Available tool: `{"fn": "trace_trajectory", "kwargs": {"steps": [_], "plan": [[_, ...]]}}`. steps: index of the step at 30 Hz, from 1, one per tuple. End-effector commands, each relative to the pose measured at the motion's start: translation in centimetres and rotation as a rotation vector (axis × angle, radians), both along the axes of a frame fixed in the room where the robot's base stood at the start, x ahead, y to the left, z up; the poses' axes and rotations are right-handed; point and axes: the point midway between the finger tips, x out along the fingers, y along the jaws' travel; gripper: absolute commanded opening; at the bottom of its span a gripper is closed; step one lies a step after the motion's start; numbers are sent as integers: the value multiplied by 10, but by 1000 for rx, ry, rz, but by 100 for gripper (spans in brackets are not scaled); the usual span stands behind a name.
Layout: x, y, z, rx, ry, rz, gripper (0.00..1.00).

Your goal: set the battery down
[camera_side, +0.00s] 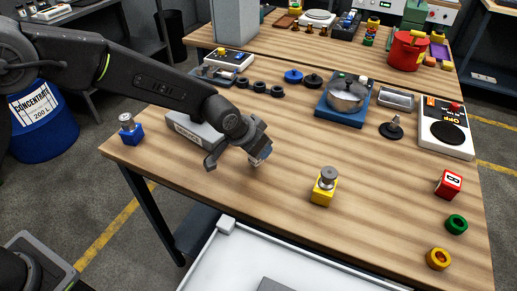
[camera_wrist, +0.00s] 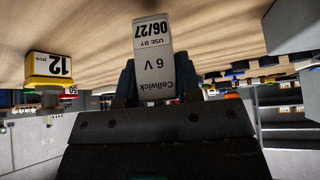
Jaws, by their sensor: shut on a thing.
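The battery (camera_wrist: 155,62) is a pale grey block with a printed label reading Cellwick, 6 V, use by 06/27. In the wrist view it stands between the two dark fingers of my gripper (camera_wrist: 156,88), which is shut on it. In the side view my gripper (camera_side: 257,152) is low over the front middle of the wooden table (camera_side: 290,220), left of the yellow block. Only a small part of the battery shows there, the rest hidden by the gripper. I cannot tell whether it touches the table.
A yellow block (camera_side: 323,191) with a metal knob stands right of my gripper. A blue block (camera_side: 131,134) stands at the left edge. Bare wood surrounds the yellow block.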

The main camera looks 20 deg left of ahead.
Motion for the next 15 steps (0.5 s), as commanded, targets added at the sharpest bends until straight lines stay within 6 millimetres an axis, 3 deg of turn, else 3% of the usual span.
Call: {"fn": "trace_trajectory", "kwargs": {"steps": [3, 14, 15], "plan": [[0, 0, -12, -1, -1, 1, 6], [0, 0, -16, -1, -1, 1, 6], [0, 0, -16, -1, -1, 1, 34]]}}
